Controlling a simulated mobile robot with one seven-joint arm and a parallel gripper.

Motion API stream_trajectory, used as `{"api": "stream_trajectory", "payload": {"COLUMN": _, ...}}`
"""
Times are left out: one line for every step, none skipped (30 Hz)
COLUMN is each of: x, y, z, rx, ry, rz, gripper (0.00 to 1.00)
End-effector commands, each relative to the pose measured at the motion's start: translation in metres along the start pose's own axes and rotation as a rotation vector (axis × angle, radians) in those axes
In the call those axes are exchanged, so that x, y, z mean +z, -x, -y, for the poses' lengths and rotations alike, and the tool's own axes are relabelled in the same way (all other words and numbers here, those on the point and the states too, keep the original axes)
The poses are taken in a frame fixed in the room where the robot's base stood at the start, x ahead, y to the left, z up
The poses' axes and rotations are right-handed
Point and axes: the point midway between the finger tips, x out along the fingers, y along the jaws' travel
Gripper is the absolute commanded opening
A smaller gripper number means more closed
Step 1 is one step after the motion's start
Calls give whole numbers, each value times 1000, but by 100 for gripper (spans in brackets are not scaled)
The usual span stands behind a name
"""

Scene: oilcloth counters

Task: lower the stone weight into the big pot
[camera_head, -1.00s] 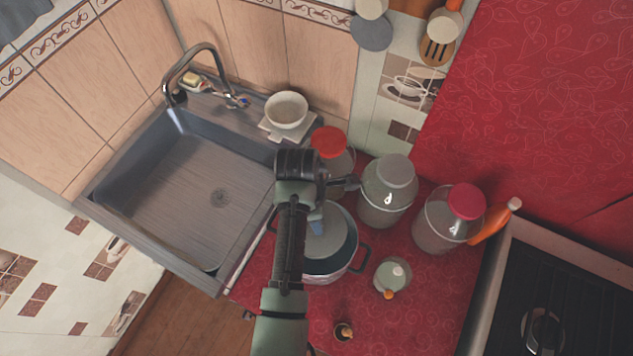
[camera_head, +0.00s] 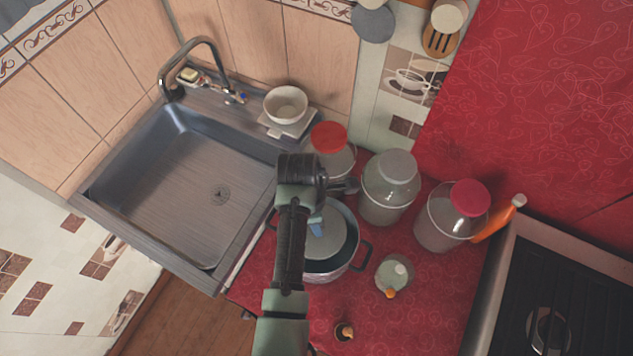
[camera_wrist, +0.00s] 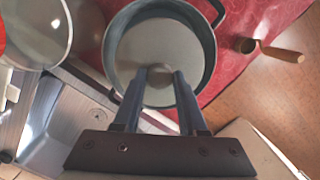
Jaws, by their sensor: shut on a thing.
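The big pot (camera_head: 352,262) stands on the red counter beside the sink, with dark handles and a dark rim; its rim also shows in the wrist view (camera_wrist: 207,42). The stone weight (camera_head: 333,243) is a grey disc with a small knob. In the wrist view the weight (camera_wrist: 150,42) lies within the pot's rim outline, with dark inner wall showing on the right. I cannot tell how deep it sits. My gripper (camera_wrist: 160,74) is shut on the weight's knob, its fingers reaching over the pot. My arm hides part of the pot in the head view.
Glass jars with a red lid (camera_head: 328,138), a grey lid (camera_head: 397,167) and a pink lid (camera_head: 469,198) stand close behind and right of the pot. A small jar (camera_head: 392,274) is at its right. The sink (camera_head: 180,190) is left, the stove (camera_head: 560,290) right.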

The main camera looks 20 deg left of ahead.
Motion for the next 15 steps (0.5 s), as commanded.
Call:
{"api": "stream_trajectory", "payload": {"x": 0, "y": -3, "z": -1, "rx": 4, "ry": -1, "rz": 1, "gripper": 0}}
{"api": "stream_trajectory", "payload": {"x": 0, "y": -4, "z": -1, "rx": 4, "ry": -1, "rz": 1, "gripper": 0}}
{"api": "stream_trajectory", "payload": {"x": 0, "y": -6, "z": -2, "rx": 4, "ry": -1, "rz": 1, "gripper": 0}}
{"api": "stream_trajectory", "payload": {"x": -1, "y": -7, "z": -2, "rx": 4, "ry": -1, "rz": 1, "gripper": 0}}
{"api": "stream_trajectory", "payload": {"x": -1, "y": -8, "z": -1, "rx": 4, "ry": -1, "rz": 1, "gripper": 0}}
{"api": "stream_trajectory", "payload": {"x": -1, "y": -10, "z": -1, "rx": 4, "ry": -1, "rz": 1, "gripper": 0}}
{"api": "stream_trajectory", "payload": {"x": -1, "y": -12, "z": -1, "rx": 4, "ry": -1, "rz": 1, "gripper": 0}}
{"api": "stream_trajectory", "payload": {"x": -1, "y": -13, "z": -1, "rx": 3, "ry": -1, "rz": 1, "gripper": 0}}
{"api": "stream_trajectory", "payload": {"x": -2, "y": -15, "z": -1, "rx": 3, "ry": -1, "rz": 1, "gripper": 0}}
{"api": "stream_trajectory", "payload": {"x": -2, "y": -16, "z": -1, "rx": 3, "ry": -1, "rz": 1, "gripper": 0}}
{"api": "stream_trajectory", "payload": {"x": -2, "y": -18, "z": -1, "rx": 3, "ry": -1, "rz": 1, "gripper": 0}}
{"api": "stream_trajectory", "payload": {"x": -2, "y": -19, "z": -1, "rx": 3, "ry": -1, "rz": 1, "gripper": 0}}
{"api": "stream_trajectory", "payload": {"x": -2, "y": -21, "z": -1, "rx": 3, "ry": -1, "rz": 1, "gripper": 0}}
{"api": "stream_trajectory", "payload": {"x": -2, "y": -22, "z": -1, "rx": 3, "ry": -1, "rz": 1, "gripper": 0}}
{"api": "stream_trajectory", "payload": {"x": -3, "y": -24, "z": -1, "rx": 3, "ry": -1, "rz": 1, "gripper": 0}}
